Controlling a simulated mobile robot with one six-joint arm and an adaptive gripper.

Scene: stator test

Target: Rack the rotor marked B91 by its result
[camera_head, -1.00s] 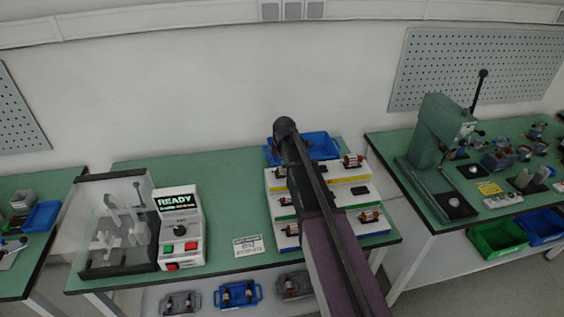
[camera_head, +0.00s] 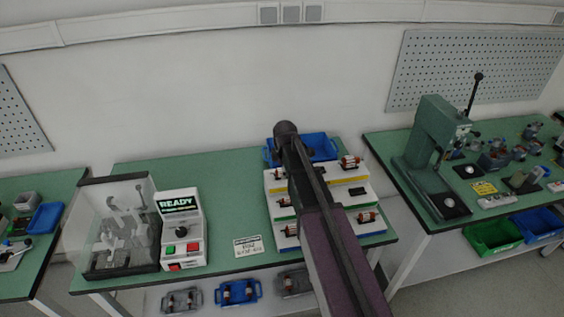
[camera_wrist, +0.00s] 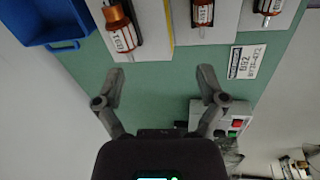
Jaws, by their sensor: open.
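A white stepped rack (camera_head: 357,197) with yellow, green and blue stripes holds several copper-coloured rotors. One rotor (camera_head: 350,162) lies at its upper right and another (camera_head: 367,216) at its lower right. In the wrist view, a labelled rotor (camera_wrist: 121,32) lies at the upper left, with two more rotors (camera_wrist: 202,13) and (camera_wrist: 268,7) to its right. Their tags are too blurred to read surely, so I cannot tell which is B91. My gripper (camera_wrist: 161,80) is open and empty over the green table, apart from the rotors. In the head view my arm hides it.
A tester (camera_head: 181,228) displaying READY stands left, beside a clear-covered fixture (camera_head: 120,226). A printed card (camera_head: 248,245) lies between tester and rack. A blue bin (camera_head: 318,147) sits behind the rack. A green press (camera_head: 433,150) stands on the right table.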

